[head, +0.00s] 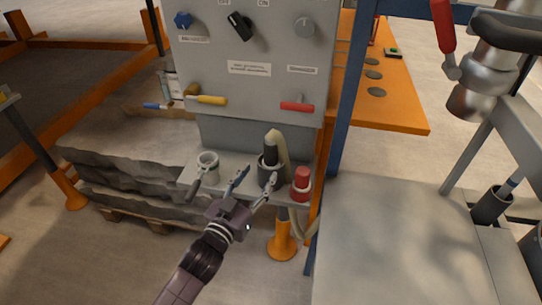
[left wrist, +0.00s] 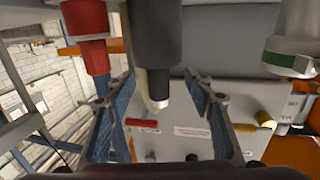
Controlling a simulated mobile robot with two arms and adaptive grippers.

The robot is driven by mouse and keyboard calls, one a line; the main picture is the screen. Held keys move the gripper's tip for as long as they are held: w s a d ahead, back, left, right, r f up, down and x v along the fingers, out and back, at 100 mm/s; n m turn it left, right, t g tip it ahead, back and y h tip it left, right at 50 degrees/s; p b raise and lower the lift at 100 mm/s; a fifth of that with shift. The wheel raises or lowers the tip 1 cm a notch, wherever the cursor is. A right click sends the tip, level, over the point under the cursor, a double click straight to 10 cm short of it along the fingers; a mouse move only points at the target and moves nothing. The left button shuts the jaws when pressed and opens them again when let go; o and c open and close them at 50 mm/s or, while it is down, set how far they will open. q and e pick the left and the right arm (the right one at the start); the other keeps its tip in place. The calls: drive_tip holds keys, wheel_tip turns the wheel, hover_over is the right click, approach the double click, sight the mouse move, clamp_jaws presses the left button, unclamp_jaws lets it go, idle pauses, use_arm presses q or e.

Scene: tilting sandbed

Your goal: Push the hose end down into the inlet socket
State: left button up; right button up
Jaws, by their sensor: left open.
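A black hose end (head: 270,150) stands upright at the dark inlet socket (head: 268,170) on the grey shelf of the panel. A beige hose (head: 281,146) bends down behind it. How deep the end sits cannot be told. My left gripper (head: 256,177) is open in front of the socket, one finger on each side. In the left wrist view, which looks inverted, the open fingers (left wrist: 163,100) flank a thick dark cylinder (left wrist: 155,40), with clear gaps. Part of the beige hose (left wrist: 156,92) shows behind it. My right gripper is not visible.
A red capped fitting (head: 302,182) stands close right of the socket, and a grey ring holder (head: 207,162) stands left. The control panel (head: 250,90) with knobs and yellow and red levers rises behind. A blue post (head: 346,130) and a grey table (head: 400,240) are at right.

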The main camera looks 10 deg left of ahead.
sight(268, 159)
use_arm(q)
drive_tip(key=shift+w+d+r, duration=0.3)
drive_tip(key=shift+w+r, duration=0.1)
drive_tip(key=shift+w, duration=0.1)
drive_tip(key=x, duration=0.2)
drive_tip(key=p+x, duration=0.1)
drive_tip(key=x, duration=0.3)
drive_tip(key=shift+w+r, duration=0.1)
drive_tip(key=shift+r, duration=0.2)
drive_tip(key=shift+w+d+f+p, duration=0.15)
drive_tip(key=shift+w+p, duration=0.15)
drive_tip(key=shift+w, duration=0.15)
clamp_jaws()
